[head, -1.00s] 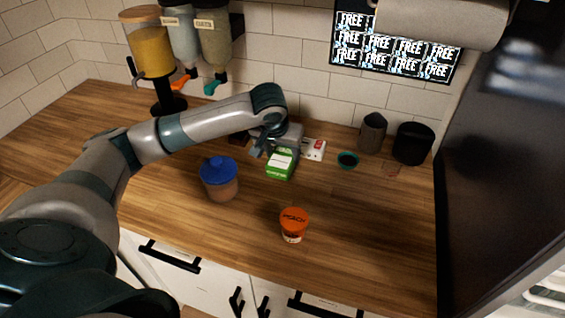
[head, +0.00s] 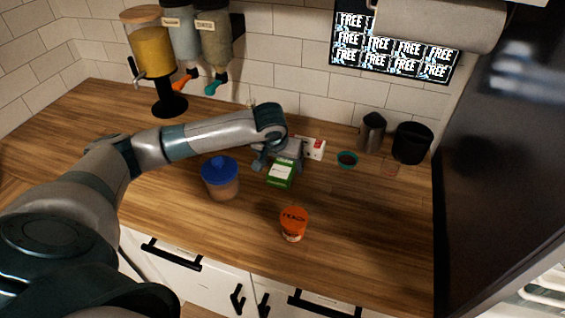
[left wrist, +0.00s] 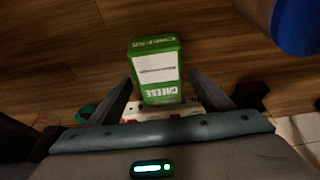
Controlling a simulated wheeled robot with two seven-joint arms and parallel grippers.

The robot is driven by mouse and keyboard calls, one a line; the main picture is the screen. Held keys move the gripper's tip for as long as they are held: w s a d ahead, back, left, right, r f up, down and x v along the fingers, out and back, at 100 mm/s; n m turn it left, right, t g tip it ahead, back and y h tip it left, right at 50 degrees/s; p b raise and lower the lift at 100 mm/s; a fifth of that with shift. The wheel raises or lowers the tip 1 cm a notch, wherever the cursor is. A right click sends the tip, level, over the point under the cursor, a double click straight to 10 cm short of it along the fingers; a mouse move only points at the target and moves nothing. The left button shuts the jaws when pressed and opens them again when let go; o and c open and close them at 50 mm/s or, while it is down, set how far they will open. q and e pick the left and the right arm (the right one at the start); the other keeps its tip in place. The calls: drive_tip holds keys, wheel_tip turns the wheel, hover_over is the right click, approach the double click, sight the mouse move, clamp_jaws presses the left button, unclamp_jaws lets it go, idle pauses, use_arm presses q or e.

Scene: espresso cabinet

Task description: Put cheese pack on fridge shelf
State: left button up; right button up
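The green and white cheese pack (head: 281,174) stands on the wooden counter near its middle. It also shows in the left wrist view (left wrist: 156,70), with its lettering upside down on the near part. My left gripper (head: 277,163) is just behind the pack in the head view. In the left wrist view the left gripper's fingers (left wrist: 160,80) are spread, one on each side of the pack's near part, with small gaps. The dark fridge side (head: 500,150) stands at the right, and pale shelf edges (head: 548,300) show at the lower right corner. My right gripper is out of view.
A blue-lidded jar (head: 221,178) stands left of the pack, and an orange-lidded cup (head: 294,223) stands in front. The front right counter is clear.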

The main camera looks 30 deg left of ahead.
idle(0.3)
use_arm(q)
drive_tip(key=shift+s+r, duration=0.15)
drive_tip(key=shift+r, duration=0.4)
drive_tip(key=b+v, duration=0.2)
drive_tip(key=v, duration=0.9)
drive_tip(key=shift+o, duration=0.6)
